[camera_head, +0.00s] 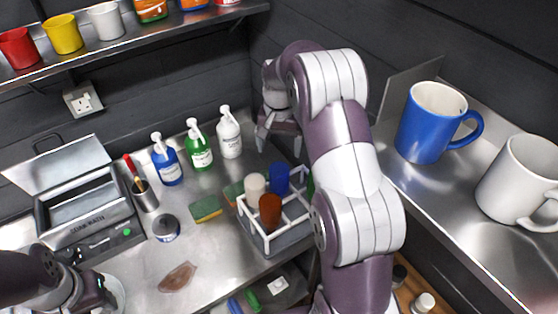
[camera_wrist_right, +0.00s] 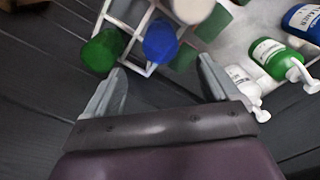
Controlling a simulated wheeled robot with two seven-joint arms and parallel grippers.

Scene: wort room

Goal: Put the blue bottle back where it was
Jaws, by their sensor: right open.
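A blue bottle (camera_head: 279,178) stands in the back of a white rack (camera_head: 262,238); it also shows in the right wrist view (camera_wrist_right: 160,41), in a rack compartment just beyond my fingertips. My right gripper (camera_head: 277,138) is open and empty behind the rack, apart from the blue bottle; its two fingers show spread in the wrist view (camera_wrist_right: 160,78). A blue pump bottle (camera_head: 167,163) stands farther left on the counter. My left gripper (camera_head: 92,296) is at the lower left; its jaws are unclear.
The rack also holds a white bottle (camera_head: 254,187), a brown one (camera_head: 270,211) and a green one (camera_wrist_right: 102,50). Green (camera_head: 199,148) and white (camera_head: 229,135) pump bottles stand near the wall. A sponge (camera_head: 206,209) lies left of the rack. Mugs (camera_head: 430,125) stand on the right shelf.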

